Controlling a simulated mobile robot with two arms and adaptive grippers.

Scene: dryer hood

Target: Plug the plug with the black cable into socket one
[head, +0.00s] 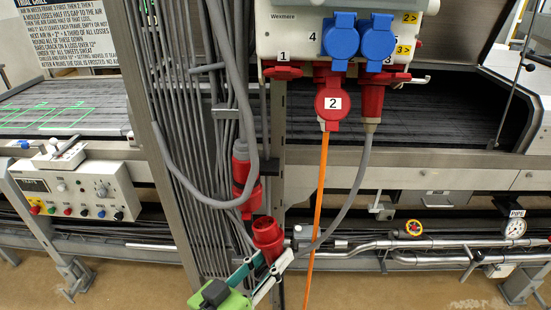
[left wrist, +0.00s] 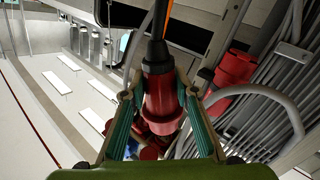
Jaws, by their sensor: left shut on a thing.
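My left gripper (head: 268,264) is shut on a red plug (head: 267,234), low in the head view, with the plug's wide end upward. In the left wrist view, my left gripper (left wrist: 160,95) has its fingers on both sides of the plug (left wrist: 163,97), whose black cable end (left wrist: 156,50) points to the top of the picture. Socket one (head: 283,72) is red, under the label 1 at the left of the socket box (head: 290,40). The held plug is well below it and apart from it. My right gripper is in neither view.
A red connector (head: 245,180) hangs on a grey cable left of the held plug. Socket two's red lid (head: 333,104) has an orange cable (head: 319,200) below it. A red plug (head: 371,98) with a grey cable is in socket three. Metal pipes (head: 390,244) run low behind.

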